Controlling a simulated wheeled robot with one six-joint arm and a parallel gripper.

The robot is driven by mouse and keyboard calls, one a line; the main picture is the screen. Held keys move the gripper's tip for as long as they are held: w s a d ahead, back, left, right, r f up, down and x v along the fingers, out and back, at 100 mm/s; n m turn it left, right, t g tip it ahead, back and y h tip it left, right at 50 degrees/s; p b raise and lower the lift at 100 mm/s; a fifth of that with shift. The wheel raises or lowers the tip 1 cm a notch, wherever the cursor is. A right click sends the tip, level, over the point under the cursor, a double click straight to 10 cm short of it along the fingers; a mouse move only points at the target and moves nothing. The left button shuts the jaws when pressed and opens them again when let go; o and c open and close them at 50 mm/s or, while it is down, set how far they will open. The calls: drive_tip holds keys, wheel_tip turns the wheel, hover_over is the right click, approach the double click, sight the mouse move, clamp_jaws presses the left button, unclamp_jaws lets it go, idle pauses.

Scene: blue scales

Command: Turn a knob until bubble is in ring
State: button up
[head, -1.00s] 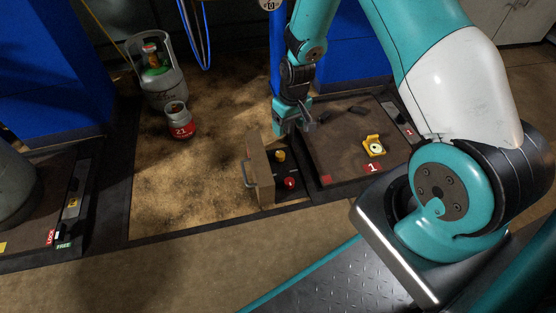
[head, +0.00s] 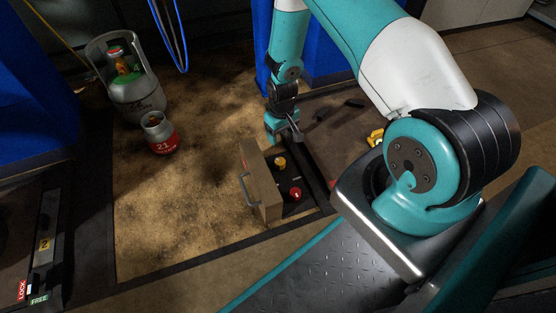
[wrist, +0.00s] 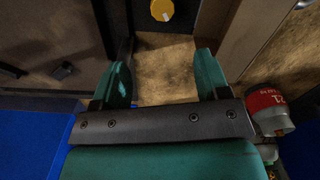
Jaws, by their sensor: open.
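A yellow knob (head: 280,162) and a red knob (head: 295,194) stand in a dark open recess beside the scale platform. The yellow knob also shows at the top of the wrist view (wrist: 162,10), ahead of my fingertips and apart from them. A yellow level holder (head: 375,138) on the platform (head: 340,127) is mostly hidden behind my arm, so the bubble and ring cannot be seen. My gripper (head: 290,124) is above the floor just behind the recess. In the wrist view its two green fingers (wrist: 165,75) are apart with nothing between them.
An upright brown flap with a handle (head: 258,180) borders the recess on the left. A red and grey cylinder marked 21 (head: 160,133) and a larger grey cylinder (head: 127,85) stand on the floor at left. Blue columns stand behind. Floor between the cylinders and flap is clear.

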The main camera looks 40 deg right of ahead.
sight(280, 161)
drive_tip(key=f+b, duration=0.2)
drive_tip(key=f, duration=0.3)
drive_tip(key=f+b, duration=0.3)
drive_tip(key=f, duration=0.2)
drive_tip(key=f+b, duration=0.3)
drive_tip(key=f, duration=0.2)
drive_tip(key=shift+w+a+f, duration=0.1)
drive_tip(key=shift+a+f, duration=0.15)
drive_tip(key=shift+f, duration=0.05)
drive_tip(key=shift+c, duration=0.5)
drive_tip(key=c, duration=0.8)
drive_tip(key=shift+r+n+p, duration=0.3)
drive_tip(key=shift+n+p, duration=0.6)
drive_tip(key=shift+p, duration=0.15)
drive_tip(key=shift+c, duration=0.2)
drive_tip(key=shift+f+n+p, duration=0.1)
drive_tip(key=shift+n+p, duration=0.65)
drive_tip(key=shift+n, duration=0.35)
drive_tip(key=shift+f+n, duration=0.2)
drive_tip(key=shift+n, duration=0.3)
